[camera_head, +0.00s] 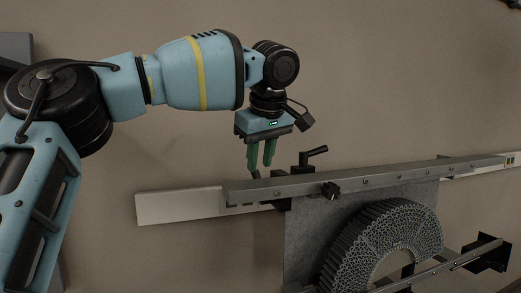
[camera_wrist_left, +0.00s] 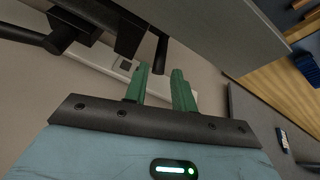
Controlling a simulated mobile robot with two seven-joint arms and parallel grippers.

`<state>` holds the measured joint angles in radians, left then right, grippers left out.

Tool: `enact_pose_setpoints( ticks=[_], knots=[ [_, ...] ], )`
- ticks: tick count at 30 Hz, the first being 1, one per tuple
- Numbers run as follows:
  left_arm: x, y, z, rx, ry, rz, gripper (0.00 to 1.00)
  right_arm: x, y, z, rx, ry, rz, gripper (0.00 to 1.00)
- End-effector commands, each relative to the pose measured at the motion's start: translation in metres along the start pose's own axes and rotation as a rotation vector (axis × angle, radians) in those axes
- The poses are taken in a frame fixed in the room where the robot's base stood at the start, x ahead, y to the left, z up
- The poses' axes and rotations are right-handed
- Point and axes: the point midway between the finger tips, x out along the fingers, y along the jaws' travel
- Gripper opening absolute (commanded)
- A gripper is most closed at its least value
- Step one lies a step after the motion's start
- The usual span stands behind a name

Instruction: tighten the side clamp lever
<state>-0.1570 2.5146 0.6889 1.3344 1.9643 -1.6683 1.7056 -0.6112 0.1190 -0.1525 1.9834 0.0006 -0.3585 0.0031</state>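My left gripper (camera_head: 260,162) points down with green fingers, just above the left part of the metal rail. Its fingers stand apart with nothing between them; in the left wrist view the gripper (camera_wrist_left: 160,72) also shows a gap. A black clamp lever (camera_head: 316,151) on an upright post stands right of the fingers, apart from them in the head view. A smaller dark lever (camera_head: 255,175) sits just below the fingertips; I cannot tell whether they touch. In the left wrist view a black rod (camera_wrist_left: 161,50) lies just beyond the fingertips. My right gripper is out of view.
The long metal rail (camera_head: 400,176) crosses in front of a pale wall strip (camera_head: 180,206). Below it, a grey arched lattice specimen (camera_head: 345,245) stands before a grey plate (camera_head: 300,235). A black bracket (camera_head: 487,252) is at lower right. The space left of the gripper is free.

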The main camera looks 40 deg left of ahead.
Motion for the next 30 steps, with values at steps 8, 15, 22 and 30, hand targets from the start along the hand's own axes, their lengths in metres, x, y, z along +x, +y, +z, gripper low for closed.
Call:
enact_pose_setpoints(
  ticks=[8,15,22,30],
  knots=[
    [0.039,-0.001,-0.001,0.000,-0.001,-0.001,0.26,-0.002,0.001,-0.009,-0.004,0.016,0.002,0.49],
    [0.058,-0.001,-0.001,0.000,0.000,0.001,0.26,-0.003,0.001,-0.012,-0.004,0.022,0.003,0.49],
    [0.061,0.000,0.000,0.000,0.000,0.000,0.26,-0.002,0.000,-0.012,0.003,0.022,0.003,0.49],
    [0.060,0.000,0.000,0.000,0.000,-0.001,0.01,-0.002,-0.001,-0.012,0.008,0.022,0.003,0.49]
  ],
)
